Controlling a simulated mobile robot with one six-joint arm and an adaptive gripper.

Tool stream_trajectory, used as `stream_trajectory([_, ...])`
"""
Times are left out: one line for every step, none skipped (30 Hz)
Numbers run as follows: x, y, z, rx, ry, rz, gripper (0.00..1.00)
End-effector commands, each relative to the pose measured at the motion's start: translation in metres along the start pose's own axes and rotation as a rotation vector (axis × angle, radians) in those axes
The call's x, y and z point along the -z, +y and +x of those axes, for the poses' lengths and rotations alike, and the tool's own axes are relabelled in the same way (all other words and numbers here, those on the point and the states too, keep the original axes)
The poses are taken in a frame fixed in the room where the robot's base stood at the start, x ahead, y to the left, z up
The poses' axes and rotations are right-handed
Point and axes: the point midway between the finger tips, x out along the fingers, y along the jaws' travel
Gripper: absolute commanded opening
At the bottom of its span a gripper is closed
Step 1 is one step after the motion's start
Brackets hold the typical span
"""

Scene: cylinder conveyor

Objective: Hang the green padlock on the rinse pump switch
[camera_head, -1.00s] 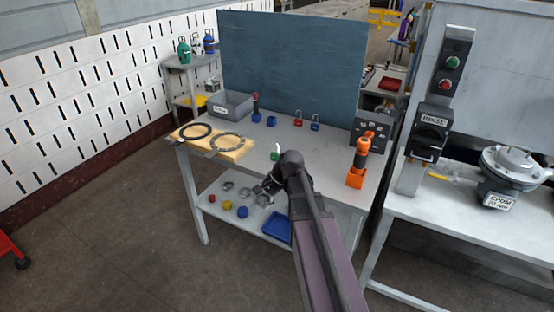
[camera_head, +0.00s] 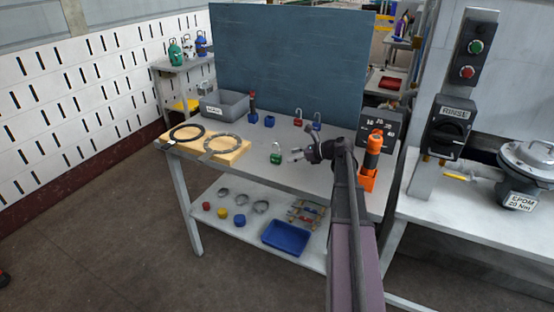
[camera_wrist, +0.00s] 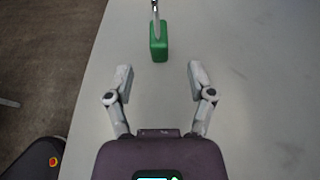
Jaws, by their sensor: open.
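The green padlock (camera_head: 276,157) stands on the grey workbench with its shackle up. In the wrist view the padlock (camera_wrist: 158,45) is ahead of my gripper, roughly centred between the fingers and beyond their tips. My gripper (camera_head: 295,154) is open and empty, just to the right of the padlock in the head view; the open fingers also show in the wrist view (camera_wrist: 160,78). The rinse pump switch (camera_head: 450,129) is a black rotary switch under a RINSE label, on a grey post at the right.
A red padlock (camera_head: 297,117) and a blue padlock (camera_head: 317,122) stand farther back. An orange tool (camera_head: 372,155) in an orange holder stands right of my arm. Rings on a wooden board (camera_head: 236,153) lie left. A pump (camera_head: 529,167) sits on the right table.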

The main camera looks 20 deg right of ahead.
Motion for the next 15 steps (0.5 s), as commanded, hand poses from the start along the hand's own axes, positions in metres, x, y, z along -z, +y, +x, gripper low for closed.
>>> stream_trajectory([0.001, -0.001, -0.001, 0.001, 0.001, 0.0, 0.7])
stream_trajectory([0.001, -0.001, -0.002, 0.002, 0.001, 0.0, 0.7])
stream_trajectory([0.001, -0.001, -0.002, 0.003, 0.001, 0.0, 0.7])
stream_trajectory([0.001, -0.001, -0.003, 0.003, 0.001, 0.0, 0.7])
stream_trajectory([0.002, -0.002, -0.002, 0.003, 0.001, 0.0, 0.7])
stream_trajectory([0.002, -0.002, -0.001, 0.004, 0.002, 0.0, 0.7])
stream_trajectory([0.002, -0.002, 0.001, 0.004, 0.002, 0.0, 0.7])
stream_trajectory([0.003, -0.002, 0.002, 0.004, 0.002, 0.0, 0.7])
stream_trajectory([0.003, -0.002, 0.005, 0.004, 0.002, -0.001, 0.7])
stream_trajectory([0.003, -0.002, 0.008, 0.004, 0.002, -0.001, 0.7])
stream_trajectory([0.003, -0.002, 0.01, 0.004, 0.002, -0.001, 0.7])
stream_trajectory([0.003, -0.002, 0.013, 0.004, 0.002, 0.0, 0.7])
stream_trajectory([0.003, -0.002, 0.015, 0.004, 0.002, 0.0, 0.7])
stream_trajectory([0.003, -0.002, 0.017, 0.004, 0.002, 0.0, 0.7])
stream_trajectory([0.003, -0.002, 0.018, 0.004, 0.003, 0.0, 0.7])
